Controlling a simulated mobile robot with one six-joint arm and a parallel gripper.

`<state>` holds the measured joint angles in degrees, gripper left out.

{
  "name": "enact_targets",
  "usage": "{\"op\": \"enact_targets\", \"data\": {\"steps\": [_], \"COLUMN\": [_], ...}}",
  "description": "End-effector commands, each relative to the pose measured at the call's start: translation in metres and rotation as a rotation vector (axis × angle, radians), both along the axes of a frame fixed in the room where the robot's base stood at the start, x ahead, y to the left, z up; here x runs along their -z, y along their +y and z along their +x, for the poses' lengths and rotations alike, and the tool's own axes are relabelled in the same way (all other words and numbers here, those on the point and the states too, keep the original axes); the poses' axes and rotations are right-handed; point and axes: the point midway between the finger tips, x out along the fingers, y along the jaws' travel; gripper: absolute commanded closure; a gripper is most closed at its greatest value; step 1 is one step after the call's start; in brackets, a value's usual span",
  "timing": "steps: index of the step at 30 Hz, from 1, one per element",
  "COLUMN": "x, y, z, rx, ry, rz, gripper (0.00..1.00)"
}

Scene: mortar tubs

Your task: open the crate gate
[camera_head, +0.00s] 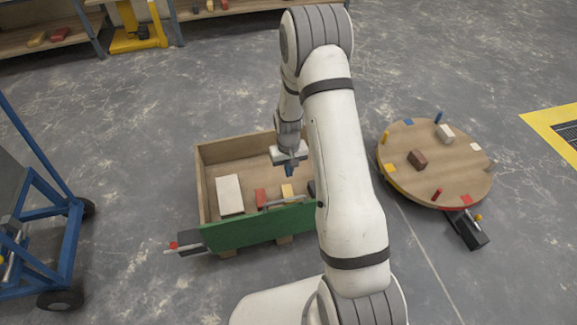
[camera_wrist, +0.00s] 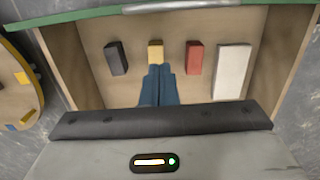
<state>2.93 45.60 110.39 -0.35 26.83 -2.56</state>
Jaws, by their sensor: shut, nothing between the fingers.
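The wooden crate (camera_head: 200,185) stands on the floor in the middle of the head view. Its green gate (camera_head: 250,228) stands upright on the near side, with a grey bar handle (camera_head: 285,202) along its top. In the wrist view the gate (camera_wrist: 80,24) and handle (camera_wrist: 190,5) run along the top edge. A dark latch-like part with a red knob (camera_head: 173,245) sits by the gate's left end. My gripper (camera_head: 289,172) is shut and empty, above the crate's interior and behind the gate, apart from the handle. Its blue fingers (camera_wrist: 158,72) point down. My arm hides the gate's right end.
In the crate lie a white block (camera_head: 229,194), a red block (camera_head: 260,197), a yellow block (camera_head: 287,191) and a dark block (camera_wrist: 116,58). A round wooden turntable (camera_head: 400,150) stands to the right, a blue cart (camera_head: 55,250) to the left.

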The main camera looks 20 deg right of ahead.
Motion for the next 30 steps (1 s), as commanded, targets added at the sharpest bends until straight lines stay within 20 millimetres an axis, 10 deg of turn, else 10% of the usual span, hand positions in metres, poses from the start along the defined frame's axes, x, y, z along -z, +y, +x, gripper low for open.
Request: {"op": "enact_targets", "data": {"steps": [5, 14, 30], "x": [0.043, 0.046, 0.046], "y": [0.000, 0.001, 0.001], "z": [-0.003, -0.037, -0.039], "rx": [-0.001, -0.001, -0.002], "ry": [0.002, 0.000, -0.005], "rz": [0.000, 0.000, 0.000], "gripper": [1.00, 1.00, 1.00]}}
